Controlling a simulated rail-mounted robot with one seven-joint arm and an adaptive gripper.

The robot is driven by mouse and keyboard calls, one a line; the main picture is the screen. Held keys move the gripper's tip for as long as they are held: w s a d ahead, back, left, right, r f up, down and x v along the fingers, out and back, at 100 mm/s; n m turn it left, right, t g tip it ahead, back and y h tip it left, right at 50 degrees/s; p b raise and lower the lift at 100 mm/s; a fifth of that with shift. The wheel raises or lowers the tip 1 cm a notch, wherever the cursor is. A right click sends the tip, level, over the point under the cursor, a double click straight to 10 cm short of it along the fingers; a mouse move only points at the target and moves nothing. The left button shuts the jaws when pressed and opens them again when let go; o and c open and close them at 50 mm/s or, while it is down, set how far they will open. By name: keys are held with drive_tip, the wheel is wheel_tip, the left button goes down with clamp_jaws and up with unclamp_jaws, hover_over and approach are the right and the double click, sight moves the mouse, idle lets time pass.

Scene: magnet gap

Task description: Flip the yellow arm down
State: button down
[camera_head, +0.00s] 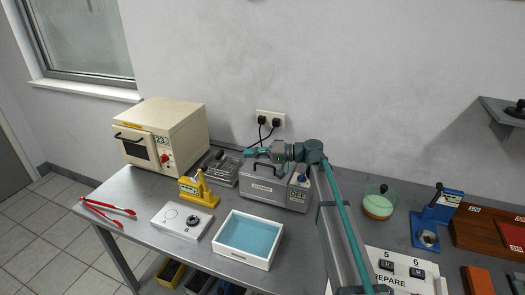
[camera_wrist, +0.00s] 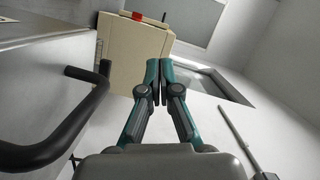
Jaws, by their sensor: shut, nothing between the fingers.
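A small yellow device (camera_head: 198,193) stands on the grey table in front of the beige oven in the head view. A narrow yellow part (camera_head: 202,181) rises from its base, beside a light-coloured piece; its exact shape is too small to tell. My gripper (camera_head: 248,153) is shut and empty. It is above and to the right of the yellow device, clear of it, over the back of the grey lidded box (camera_head: 278,191). In the wrist view my gripper (camera_wrist: 153,82) has its fingertips together. The yellow device does not show there.
The beige oven (camera_head: 160,135) stands behind left; it also fills the wrist view's upper left (camera_wrist: 130,45). The box's black handle (camera_wrist: 85,112) is close to my fingers. A white panel (camera_head: 182,221), red tongs (camera_head: 108,211) and a blue-bottomed tray (camera_head: 270,258) surround the yellow device.

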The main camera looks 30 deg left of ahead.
sight(202, 182)
drive_tip(key=s+a+f+p, duration=0.2)
drive_tip(key=s+a+p, duration=0.3)
drive_tip(key=s+a, duration=0.3)
drive_tip(key=a, duration=0.3)
drive_tip(key=shift+f+p, duration=0.25)
drive_tip(key=shift+p, duration=0.1)
